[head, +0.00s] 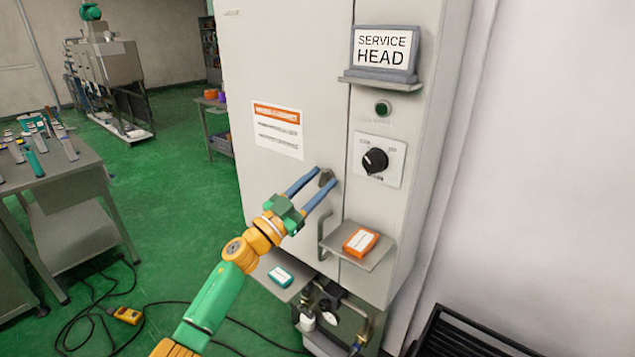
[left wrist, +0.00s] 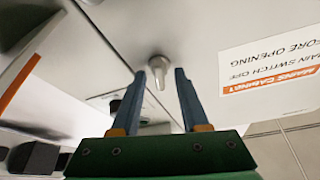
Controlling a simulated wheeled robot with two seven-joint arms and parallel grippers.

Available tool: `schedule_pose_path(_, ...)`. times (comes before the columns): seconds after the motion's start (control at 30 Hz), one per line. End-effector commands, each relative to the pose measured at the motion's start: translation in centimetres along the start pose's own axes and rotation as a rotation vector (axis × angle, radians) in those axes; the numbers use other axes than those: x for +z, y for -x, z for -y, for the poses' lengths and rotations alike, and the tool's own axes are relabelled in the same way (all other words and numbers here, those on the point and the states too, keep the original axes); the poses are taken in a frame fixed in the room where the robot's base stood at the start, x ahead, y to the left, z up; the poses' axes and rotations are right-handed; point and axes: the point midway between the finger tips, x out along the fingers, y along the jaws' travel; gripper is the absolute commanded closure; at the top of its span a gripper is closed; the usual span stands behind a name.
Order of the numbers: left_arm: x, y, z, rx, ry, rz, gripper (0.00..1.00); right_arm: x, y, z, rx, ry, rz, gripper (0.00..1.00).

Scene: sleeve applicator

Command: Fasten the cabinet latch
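The cabinet latch (head: 327,177) is a small grey knob with a short lever on the pale cabinet door (head: 285,55), near the door's right edge. In the left wrist view the latch (left wrist: 158,68) shows as a round boss with a stubby lever. My left gripper (head: 320,181) is open, its two blue fingers pointing at the door. In the left wrist view its fingertips (left wrist: 160,74) stand on either side of the latch lever, with gaps showing. I cannot tell whether either finger touches it. My right gripper is out of view.
A black rotary switch (head: 375,161) and a "SERVICE HEAD" sign (head: 384,50) are to the right of the latch. Below are a bar handle (head: 324,236) and a shelf with an orange box (head: 361,241). A workbench (head: 60,175) stands at far left; cables lie on the floor.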

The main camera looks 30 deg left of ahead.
Motion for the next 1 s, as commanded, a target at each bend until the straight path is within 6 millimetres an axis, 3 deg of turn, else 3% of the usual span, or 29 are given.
schedule_pose_path(0.03,0.0,0.0,0.0,0.000,0.000,0.000,0.69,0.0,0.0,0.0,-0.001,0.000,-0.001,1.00)
schedule_pose_path(0.13,0.0,0.0,0.0,0.000,0.000,0.000,0.95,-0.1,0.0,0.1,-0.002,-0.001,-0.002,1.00)
schedule_pose_path(0.17,0.0,0.0,0.0,0.000,0.000,0.000,1.00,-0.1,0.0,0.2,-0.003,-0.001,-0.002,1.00)
schedule_pose_path(0.63,0.1,0.1,0.0,0.024,-0.056,0.002,1.00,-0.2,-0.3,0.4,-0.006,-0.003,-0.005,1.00)
schedule_pose_path(1.0,0.1,0.1,0.2,0.135,-0.329,0.003,1.00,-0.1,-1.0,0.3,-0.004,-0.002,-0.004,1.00)
